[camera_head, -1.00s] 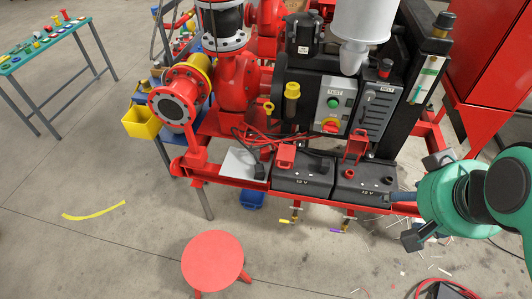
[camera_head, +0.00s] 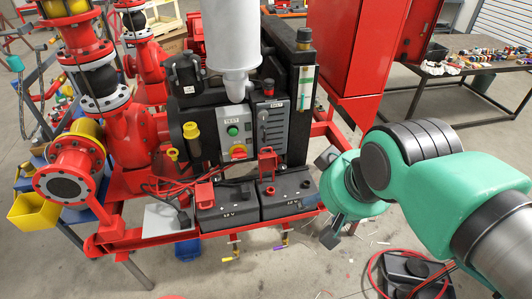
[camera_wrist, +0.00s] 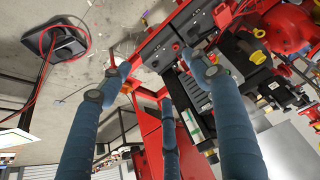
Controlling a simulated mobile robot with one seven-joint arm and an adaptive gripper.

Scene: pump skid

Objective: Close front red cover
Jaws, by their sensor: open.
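Two dark batteries sit side by side on the skid's front red rail, the left battery (camera_head: 224,207) and the right battery (camera_head: 288,196). A small red cover (camera_head: 204,191) stands raised on the left battery. Another red cover (camera_head: 267,163) stands upright on the right battery. I cannot tell which one is called front. My gripper (camera_head: 326,200) is just right of the right battery, apart from both covers, its fingers partly hidden by the green wrist. In the wrist view its blue fingers (camera_wrist: 160,78) are spread and empty, with the batteries (camera_wrist: 160,48) beyond them.
Red and black cables lie behind the left battery beside a grey plate (camera_head: 165,219). A control panel (camera_head: 237,131) and a grey cylinder (camera_head: 231,35) rise behind the batteries. A red cabinet (camera_head: 355,50) stands back right. A black object with red cable (camera_head: 412,272) lies on the floor.

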